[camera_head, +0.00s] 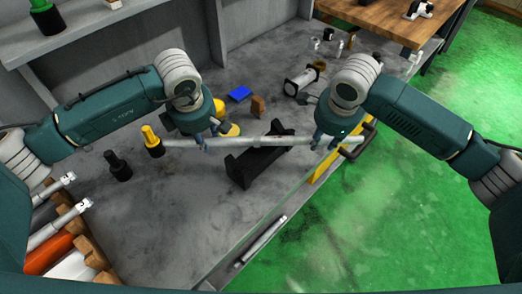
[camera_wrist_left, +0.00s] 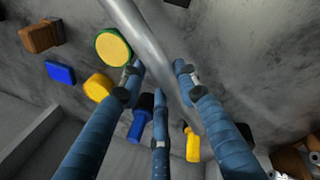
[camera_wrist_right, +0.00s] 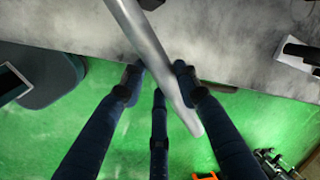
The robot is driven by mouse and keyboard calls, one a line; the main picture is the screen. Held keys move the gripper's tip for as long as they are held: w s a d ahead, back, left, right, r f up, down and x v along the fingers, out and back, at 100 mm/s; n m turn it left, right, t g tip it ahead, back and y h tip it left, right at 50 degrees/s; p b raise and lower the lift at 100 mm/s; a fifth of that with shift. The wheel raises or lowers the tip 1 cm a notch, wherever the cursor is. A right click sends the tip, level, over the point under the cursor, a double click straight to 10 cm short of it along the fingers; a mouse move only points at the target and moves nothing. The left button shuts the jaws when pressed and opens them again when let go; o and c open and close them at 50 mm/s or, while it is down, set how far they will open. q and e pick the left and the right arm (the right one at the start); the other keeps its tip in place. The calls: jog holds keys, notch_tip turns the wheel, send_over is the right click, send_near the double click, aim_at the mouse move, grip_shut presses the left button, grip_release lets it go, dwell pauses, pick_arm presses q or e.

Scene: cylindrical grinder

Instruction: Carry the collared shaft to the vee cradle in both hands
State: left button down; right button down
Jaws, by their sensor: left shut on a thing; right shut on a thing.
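The collared shaft (camera_head: 243,142) is a long pale grey bar, held roughly level across the head view. My left gripper (camera_head: 205,143) is shut on it toward its left end, and my right gripper (camera_head: 324,142) is shut on it near its right end. The shaft also crosses between the fingers in the left wrist view (camera_wrist_left: 150,45) and in the right wrist view (camera_wrist_right: 150,50). The black vee cradle (camera_head: 258,164) stands on the bench between the grippers, just under the shaft in the picture. I cannot tell the height gap, and I cannot make out the collar.
Black-and-yellow tools (camera_head: 151,141) stand by the shaft's left end. A blue block (camera_head: 239,93), a brown block (camera_head: 257,106) and a black-and-white cylinder (camera_head: 300,80) lie behind it. Green floor (camera_head: 390,230) is beyond.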

pick_arm(q)
jog(key=shift+w+f+b, duration=0.1)
jog(key=shift+f+b, duration=0.25)
jog(key=shift+b, duration=0.05)
pick_arm(e)
jog(key=shift+w+a+f, duration=0.1)
jog(key=shift+f, duration=0.25)
pick_arm(q)
jog(key=c, duration=1.6)
grip_release()
jog(key=shift+f, duration=0.15)
pick_arm(e)
jog(key=c, duration=1.6)
grip_release()
jog(key=shift+f, duration=0.15)
pick_arm(q)
jog(key=o, duration=0.3)
pick_arm(e)
jog(key=o, duration=0.3)
pick_arm(q)
jog(key=shift+s, duration=0.3)
pick_arm(e)
jog(key=shift+s, duration=0.3)
